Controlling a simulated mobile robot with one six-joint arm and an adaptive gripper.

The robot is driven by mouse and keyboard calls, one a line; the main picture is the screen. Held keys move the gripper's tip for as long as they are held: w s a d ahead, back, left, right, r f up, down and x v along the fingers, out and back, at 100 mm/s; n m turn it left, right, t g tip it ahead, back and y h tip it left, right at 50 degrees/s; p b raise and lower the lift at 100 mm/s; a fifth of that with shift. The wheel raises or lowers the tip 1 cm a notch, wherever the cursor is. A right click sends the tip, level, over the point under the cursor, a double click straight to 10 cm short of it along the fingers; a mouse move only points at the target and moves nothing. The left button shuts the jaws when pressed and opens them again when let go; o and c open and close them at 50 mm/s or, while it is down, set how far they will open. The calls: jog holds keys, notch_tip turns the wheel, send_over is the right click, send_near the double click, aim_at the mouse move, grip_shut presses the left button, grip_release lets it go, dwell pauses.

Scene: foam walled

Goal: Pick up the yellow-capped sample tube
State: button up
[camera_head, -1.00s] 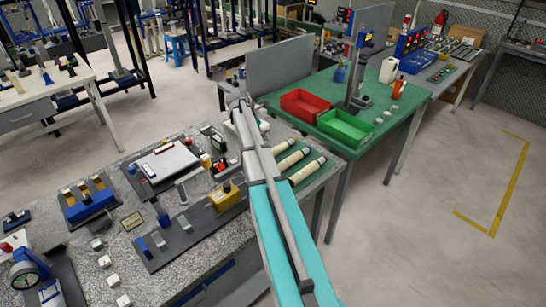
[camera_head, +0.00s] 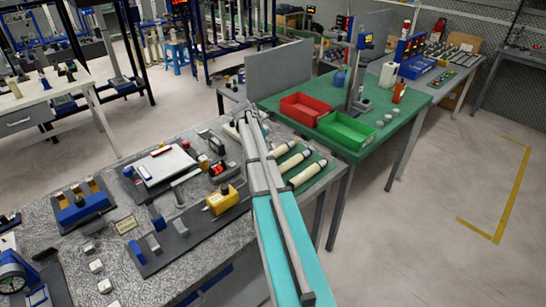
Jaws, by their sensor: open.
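Several cream tubes (camera_head: 307,174) lie side by side on a green mat at the right end of the speckled bench. Their caps are too small to tell the colour, and I cannot make out a yellow-capped sample tube for certain. My teal and grey arm reaches across the bench and hides the tubes' left ends. My gripper (camera_head: 246,115) is at the arm's far end, near the bench's back edge and beyond the tubes. It is small in view, open, and nothing shows between its fingers.
The speckled bench (camera_head: 120,185) carries a yellow box (camera_head: 222,200), a blue holder (camera_head: 82,206) and other small items. A green table (camera_head: 400,112) behind holds a red bin (camera_head: 304,108) and a green bin (camera_head: 347,130). A grey panel (camera_head: 290,70) stands behind the gripper. The floor at right is clear.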

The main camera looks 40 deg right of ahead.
aim_at(272, 152)
jog(key=shift+f, duration=0.1)
jog(key=b+x, duration=0.3)
jog(key=shift+s+f+b, duration=0.1)
jog(key=shift+f+b, duration=0.25)
jog(key=shift+s+d+f+b, duration=0.2)
jog(key=shift+d+f+b, duration=0.15)
jog(key=shift+f+b, duration=0.2)
grip_shut()
dwell(0.6)
